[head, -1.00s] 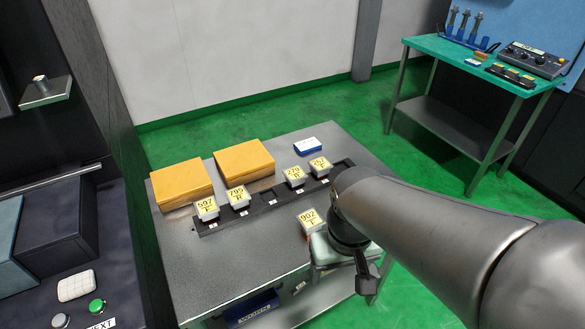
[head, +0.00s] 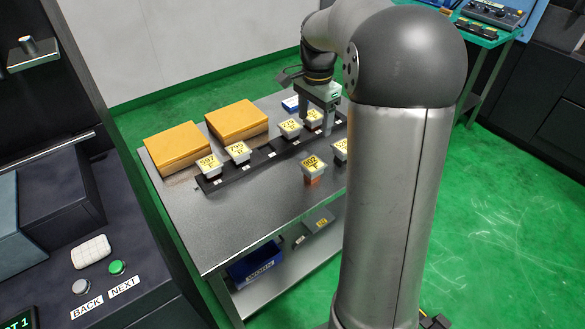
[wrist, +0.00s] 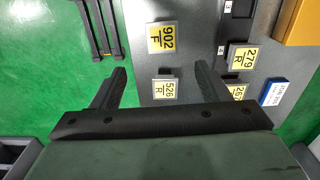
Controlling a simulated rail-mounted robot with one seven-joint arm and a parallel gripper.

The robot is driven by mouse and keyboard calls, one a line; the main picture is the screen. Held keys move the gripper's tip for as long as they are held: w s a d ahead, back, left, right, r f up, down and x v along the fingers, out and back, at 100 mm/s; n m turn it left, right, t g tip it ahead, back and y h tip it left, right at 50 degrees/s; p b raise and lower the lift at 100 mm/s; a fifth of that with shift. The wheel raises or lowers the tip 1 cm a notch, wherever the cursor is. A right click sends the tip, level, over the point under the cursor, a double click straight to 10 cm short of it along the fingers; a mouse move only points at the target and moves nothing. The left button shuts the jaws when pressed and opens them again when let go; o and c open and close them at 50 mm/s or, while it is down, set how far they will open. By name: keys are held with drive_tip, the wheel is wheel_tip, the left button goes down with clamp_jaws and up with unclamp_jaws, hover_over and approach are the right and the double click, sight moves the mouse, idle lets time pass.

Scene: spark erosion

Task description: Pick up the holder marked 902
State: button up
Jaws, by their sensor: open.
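The holder marked 902 (head: 314,164) is a pale block with a yellow label, standing on the grey table in front of the rack. Orange shows at its lower part. In the wrist view, holder 902 (wrist: 167,38) reads "902 F" and lies beyond the fingertips. My gripper (head: 326,128) is over the right end of the rack, partly hidden by my arm. In the wrist view, my gripper (wrist: 160,76) is open and empty, with holder 526 (wrist: 165,88) showing between its fingers. Holder 526 (head: 341,149) is partly hidden behind my arm in the head view.
A dark rack (head: 262,155) holds several similar holders, including 279 (wrist: 241,56), with an empty slot mid-row. Two orange boxes (head: 237,119) and a blue-and-white box (head: 290,104) lie behind it. The table's front left (head: 225,225) is clear.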

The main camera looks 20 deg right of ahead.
approach(313, 163)
drive_tip(key=f, duration=0.5)
drive_tip(key=shift+s+a+f+p, duration=0.15)
drive_tip(key=shift+s+p, duration=0.15)
drive_tip(key=shift+p, duration=0.1)
drive_tip(key=shift+w+f+p, duration=0.2)
drive_tip(key=shift+f+p, duration=0.25)
drive_tip(key=shift+f, duration=2.1)
drive_tip(key=c, duration=1.2)
drive_tip(key=shift+r, duration=0.1)
drive_tip(key=shift+c, duration=0.2)
